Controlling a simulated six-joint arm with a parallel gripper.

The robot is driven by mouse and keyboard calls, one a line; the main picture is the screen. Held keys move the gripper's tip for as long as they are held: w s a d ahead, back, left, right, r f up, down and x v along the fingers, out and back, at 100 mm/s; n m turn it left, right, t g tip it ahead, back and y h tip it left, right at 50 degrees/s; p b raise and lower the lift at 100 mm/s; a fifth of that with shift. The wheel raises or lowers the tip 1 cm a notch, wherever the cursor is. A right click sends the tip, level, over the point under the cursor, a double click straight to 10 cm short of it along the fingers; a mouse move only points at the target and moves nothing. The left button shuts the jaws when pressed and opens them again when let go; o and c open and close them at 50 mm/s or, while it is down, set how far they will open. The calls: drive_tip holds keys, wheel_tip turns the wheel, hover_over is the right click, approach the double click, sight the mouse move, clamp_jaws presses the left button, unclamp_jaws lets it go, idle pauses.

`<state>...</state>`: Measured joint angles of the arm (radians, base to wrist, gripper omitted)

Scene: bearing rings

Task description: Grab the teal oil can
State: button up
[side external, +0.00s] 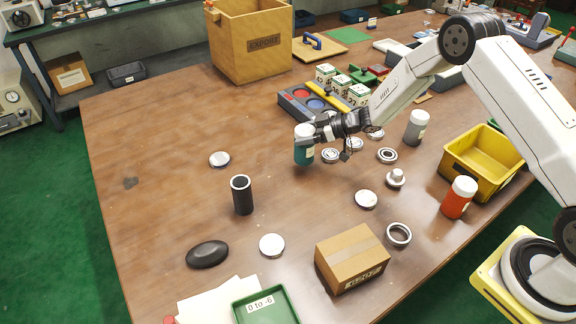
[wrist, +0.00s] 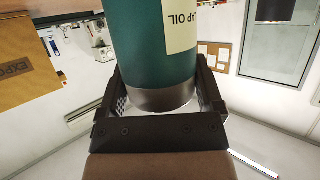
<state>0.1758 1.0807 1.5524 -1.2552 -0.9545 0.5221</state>
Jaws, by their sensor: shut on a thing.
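The teal oil can (side external: 304,152) has a pale top and hangs upright a little above the wooden table in the side view. My gripper (side external: 312,139) is shut on it, holding it near its upper part. In the wrist view the oil can (wrist: 150,45) fills the space between the two fingers, and part of a cream label with "OIL" lettering shows. The fingers of my gripper (wrist: 160,100) press on both sides of a dark band on the can. The far side of the can is hidden.
Several bearing rings and discs lie near the can, including one ring (side external: 387,155). A black cylinder (side external: 241,196) stands front left. The table's left is mostly clear.

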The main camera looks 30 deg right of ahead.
drive_tip(key=s+r, duration=0.9)
drive_tip(key=s, duration=0.5)
drive_tip(key=shift+d+r, duration=0.35)
